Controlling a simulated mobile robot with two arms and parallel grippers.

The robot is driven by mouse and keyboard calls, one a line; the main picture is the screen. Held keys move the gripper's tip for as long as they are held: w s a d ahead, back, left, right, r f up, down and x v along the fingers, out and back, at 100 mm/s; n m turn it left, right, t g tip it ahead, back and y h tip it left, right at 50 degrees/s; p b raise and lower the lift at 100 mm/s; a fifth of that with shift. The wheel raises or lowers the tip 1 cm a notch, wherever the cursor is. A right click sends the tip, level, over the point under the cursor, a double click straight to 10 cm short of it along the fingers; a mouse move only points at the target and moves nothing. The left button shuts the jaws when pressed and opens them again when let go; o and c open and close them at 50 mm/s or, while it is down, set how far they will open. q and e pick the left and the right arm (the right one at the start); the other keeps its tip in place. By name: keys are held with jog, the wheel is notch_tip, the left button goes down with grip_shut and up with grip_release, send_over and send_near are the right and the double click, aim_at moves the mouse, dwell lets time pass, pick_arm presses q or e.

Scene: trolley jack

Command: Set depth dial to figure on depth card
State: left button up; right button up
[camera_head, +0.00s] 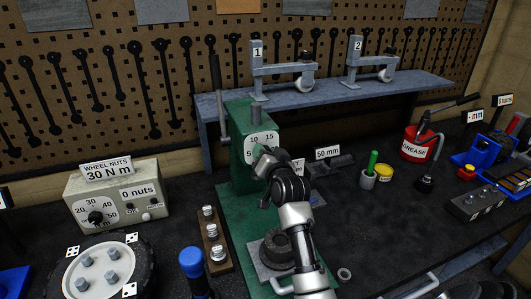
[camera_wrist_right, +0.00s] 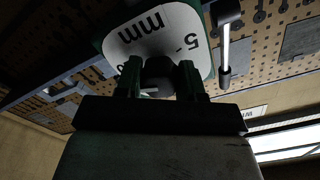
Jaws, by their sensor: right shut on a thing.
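The depth dial (camera_head: 262,137) is a white plate on the green press (camera_head: 240,118), with 5, 10 and 15 showing. My right gripper (camera_head: 262,160) is at the dial's front and hides its lower part. In the right wrist view the dial plate (camera_wrist_right: 150,35) appears upside down, with "5" and "mm" readable. My right gripper (camera_wrist_right: 159,80) is shut on the dark dial knob (camera_wrist_right: 158,70). The pointer's setting is hidden. A card reading "50 mm" (camera_head: 327,153) stands behind my arm; another reading "- mm" (camera_head: 474,116) stands at right. I cannot tell which is the depth card.
A wheel nuts box (camera_head: 118,198) and a wheel hub (camera_head: 98,272) are at left. A rack with several nuts (camera_head: 214,240) stands beside the press base. A red grease tub (camera_head: 416,144) and blue bins (camera_head: 483,152) are at right. A grey shelf (camera_head: 330,93) runs behind.

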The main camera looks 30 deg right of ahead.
jog(key=shift+f, duration=0.1)
jog(key=o, duration=0.9)
jog(key=shift+b+v, duration=1.7)
jog(key=shift+v, duration=3.7)
